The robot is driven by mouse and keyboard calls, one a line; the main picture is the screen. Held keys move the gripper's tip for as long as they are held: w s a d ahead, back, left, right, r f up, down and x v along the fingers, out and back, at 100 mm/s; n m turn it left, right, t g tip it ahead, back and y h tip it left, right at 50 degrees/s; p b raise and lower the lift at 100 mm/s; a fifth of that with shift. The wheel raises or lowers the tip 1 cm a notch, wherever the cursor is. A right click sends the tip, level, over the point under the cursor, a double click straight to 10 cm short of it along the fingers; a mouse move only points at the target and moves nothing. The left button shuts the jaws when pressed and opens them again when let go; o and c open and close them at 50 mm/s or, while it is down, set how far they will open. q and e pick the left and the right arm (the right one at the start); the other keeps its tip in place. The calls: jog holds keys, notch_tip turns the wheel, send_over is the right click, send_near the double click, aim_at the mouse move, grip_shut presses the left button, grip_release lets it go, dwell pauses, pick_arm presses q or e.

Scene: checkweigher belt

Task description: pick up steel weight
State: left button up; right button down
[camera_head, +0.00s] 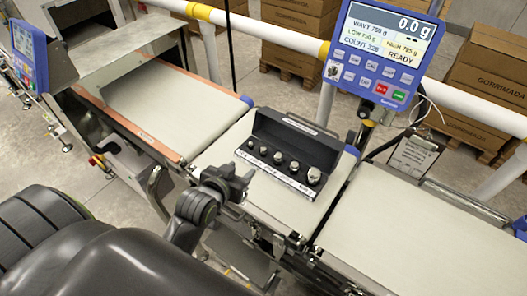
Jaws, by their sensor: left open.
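Several steel weights sit in a row in an open black case (298,135) on the middle belt section. They grow in size from left to right. The largest steel weight (314,176) is at the right end, and a small one (250,145) is at the left end. My left gripper (246,182) is open and empty, just left of and in front of the case's front edge. I cannot tell whether it touches the case. My right gripper is not in view.
A blue display (383,45) reading 0.0 g stands behind the case on a post. A clipboard (414,156) hangs at the right. The right belt (410,235) and left belt (180,105) are clear. A white rail (290,36) runs behind, with cardboard boxes (487,75) beyond it.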

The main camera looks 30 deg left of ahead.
pick_arm(q)
jog(key=p, duration=0.2)
send_near(262, 154)
jog(key=x, duration=0.4)
jog(key=shift+w+a+r, duration=0.15)
jog(key=shift+w, duration=0.55)
jog(key=p+x, duration=0.1)
jog(key=x, duration=0.3)
jog(key=shift+f, duration=0.2)
jog(key=shift+c, duration=0.5)
jog(key=shift+s+d+f, duration=0.1)
jog(key=shift+d, duration=0.1)
grip_shut()
